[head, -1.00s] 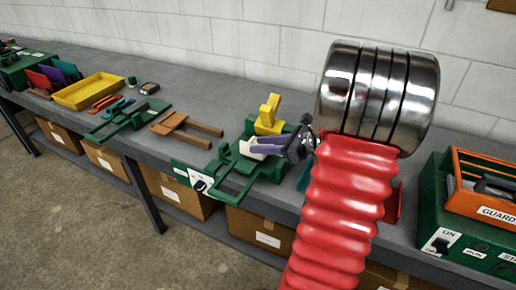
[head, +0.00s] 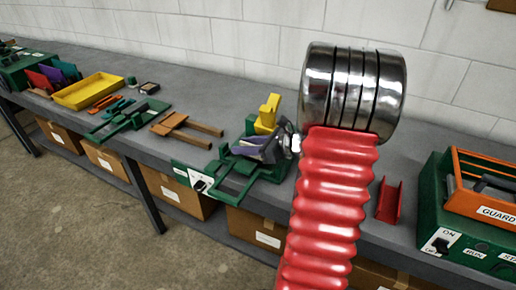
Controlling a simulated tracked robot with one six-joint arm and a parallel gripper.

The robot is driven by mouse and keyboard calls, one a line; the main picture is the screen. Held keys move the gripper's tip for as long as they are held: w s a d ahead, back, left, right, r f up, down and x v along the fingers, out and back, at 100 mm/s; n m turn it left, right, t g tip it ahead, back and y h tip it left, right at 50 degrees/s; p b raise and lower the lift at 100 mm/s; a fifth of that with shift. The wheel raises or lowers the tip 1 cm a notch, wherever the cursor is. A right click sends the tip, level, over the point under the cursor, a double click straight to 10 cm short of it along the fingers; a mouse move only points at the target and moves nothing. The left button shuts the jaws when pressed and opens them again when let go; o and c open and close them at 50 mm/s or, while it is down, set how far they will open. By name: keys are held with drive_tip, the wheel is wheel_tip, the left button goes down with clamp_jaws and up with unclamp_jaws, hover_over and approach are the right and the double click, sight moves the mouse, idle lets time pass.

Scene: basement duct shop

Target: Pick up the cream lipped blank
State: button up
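A cream piece (head: 244,151), which looks like the cream lipped blank, sits low at the green bench fixture with the yellow upright. Only a small part of it shows.
The green fixture (head: 232,187) has a yellow upright (head: 268,113). A brown forked piece (head: 186,129) and another green fixture (head: 128,119) lie to its left, with a yellow tray (head: 88,92) beyond. A red channel (head: 389,201) lies on the grey bench, left of a green control box (head: 432,212) with an orange tray.

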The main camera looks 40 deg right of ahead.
drive_tip(key=shift+w+a+f, duration=0.15)
drive_tip(key=shift+w+f, duration=0.05)
drive_tip(key=shift+w, duration=0.25)
clamp_jaws()
idle(0.4)
